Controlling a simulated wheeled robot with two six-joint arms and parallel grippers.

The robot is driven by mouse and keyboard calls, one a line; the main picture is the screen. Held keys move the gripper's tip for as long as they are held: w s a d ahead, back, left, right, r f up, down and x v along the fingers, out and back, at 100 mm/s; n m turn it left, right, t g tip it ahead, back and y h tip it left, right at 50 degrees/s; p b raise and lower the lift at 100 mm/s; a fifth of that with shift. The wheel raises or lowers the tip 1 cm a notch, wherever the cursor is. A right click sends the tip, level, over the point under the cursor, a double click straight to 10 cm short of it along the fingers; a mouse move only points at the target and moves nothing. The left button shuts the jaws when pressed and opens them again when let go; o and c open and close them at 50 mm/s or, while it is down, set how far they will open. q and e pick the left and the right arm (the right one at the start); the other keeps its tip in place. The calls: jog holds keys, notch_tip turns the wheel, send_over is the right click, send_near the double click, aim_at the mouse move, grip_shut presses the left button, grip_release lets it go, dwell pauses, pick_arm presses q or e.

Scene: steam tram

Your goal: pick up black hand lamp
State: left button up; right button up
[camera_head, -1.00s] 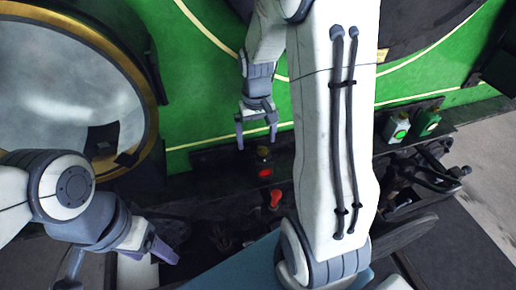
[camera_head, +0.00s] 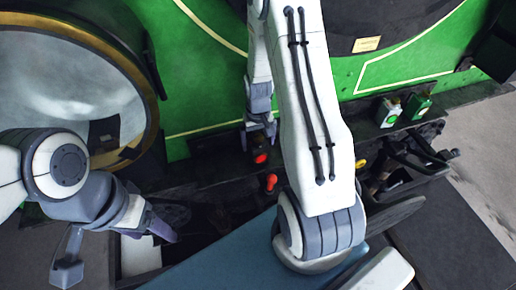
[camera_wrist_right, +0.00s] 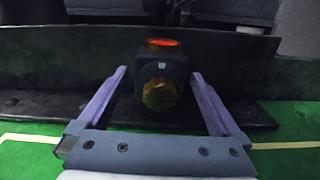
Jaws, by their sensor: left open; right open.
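The black hand lamp (camera_head: 261,157), with a red lens, stands on the dark ledge below the green panel in the head view. In the right wrist view the lamp (camera_wrist_right: 161,72) sits between the two purple fingers, its yellowish knob facing the camera and red showing on its top. My right gripper (camera_head: 260,137) is open, its fingers on either side of the lamp, with gaps between finger and lamp visible in the wrist view (camera_wrist_right: 158,95). My left gripper (camera_head: 117,252) is open and empty at the lower left, away from the lamp.
A white lamp (camera_head: 388,113) and a green lamp (camera_head: 417,106) stand on the ledge to the right. A red-topped handle (camera_head: 271,183) rises just in front of the black lamp. A large brass-rimmed round glass (camera_head: 65,75) is at the left. Dark levers (camera_head: 405,165) fill the right.

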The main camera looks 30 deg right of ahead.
jog(key=shift+f, duration=0.25)
grip_shut()
jog(key=shift+r, duration=0.1)
